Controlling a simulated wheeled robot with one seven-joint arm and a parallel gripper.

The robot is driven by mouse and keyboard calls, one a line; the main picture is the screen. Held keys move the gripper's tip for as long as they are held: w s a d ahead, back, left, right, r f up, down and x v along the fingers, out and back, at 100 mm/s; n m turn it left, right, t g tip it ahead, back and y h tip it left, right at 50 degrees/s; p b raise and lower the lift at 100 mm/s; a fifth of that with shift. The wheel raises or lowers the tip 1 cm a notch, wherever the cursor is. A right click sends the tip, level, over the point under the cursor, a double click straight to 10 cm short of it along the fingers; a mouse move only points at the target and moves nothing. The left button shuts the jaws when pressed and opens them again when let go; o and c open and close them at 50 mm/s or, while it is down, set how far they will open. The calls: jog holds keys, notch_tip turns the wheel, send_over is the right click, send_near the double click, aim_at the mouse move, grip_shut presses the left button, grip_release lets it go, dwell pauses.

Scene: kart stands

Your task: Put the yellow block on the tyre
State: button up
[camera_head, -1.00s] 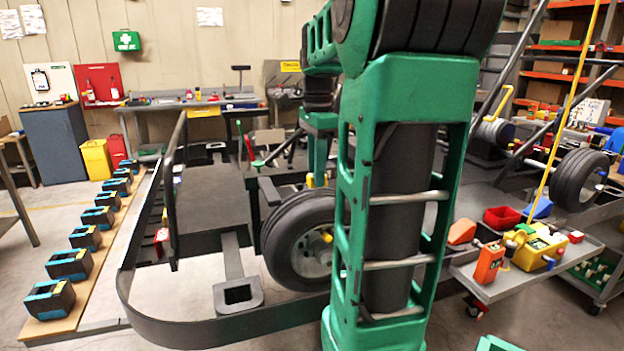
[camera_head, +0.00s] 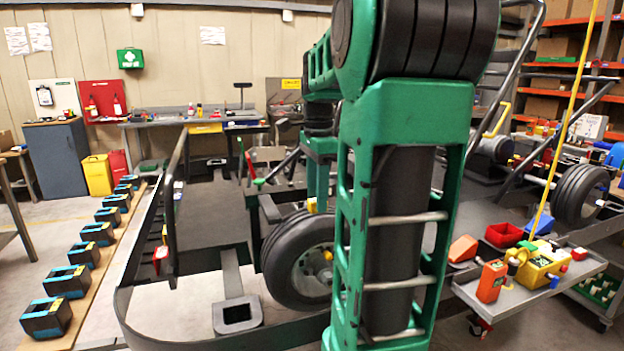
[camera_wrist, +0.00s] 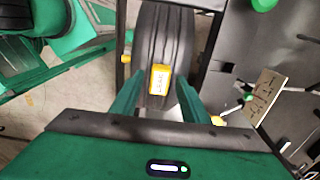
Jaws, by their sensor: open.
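The yellow block (camera_wrist: 160,80), with dark lettering on its face, lies on the tread of the black tyre (camera_wrist: 150,30) in the wrist view. My gripper (camera_wrist: 161,92) is open, with one green finger on each side of the block and gaps between. In the head view the tyre (camera_head: 283,250) stands upright on the kart, its right side hidden behind my arm. A small yellow patch (camera_head: 312,205) at the tyre's top looks like the block.
The kart's bumper rail (camera_head: 190,340) curves around the front. A grey trolley (camera_head: 515,300) with a yellow case (camera_head: 540,262) and a red bin (camera_head: 503,234) stands at right. Several batteries (camera_head: 68,282) line a board at left.

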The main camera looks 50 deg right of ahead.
aim_at(311, 202)
notch_tip(311, 202, up, 12)
dwell(0.7)
jog(key=shift+f, duration=0.1)
jog(key=s+a+f+n, duration=0.4)
jog(key=a+f+n, duration=0.1)
jog(key=f, duration=0.3)
jog(key=s+a+f+n, duration=0.5)
jog(key=a+f+n, duration=0.1)
jog(key=f, duration=0.3)
jog(key=s+a+f+n, duration=0.4)
jog(key=a+f+n, duration=0.1)
jog(key=f+n, duration=0.2)
jog(key=shift+s+a+f, duration=0.4)
jog(key=shift+f, duration=0.45)
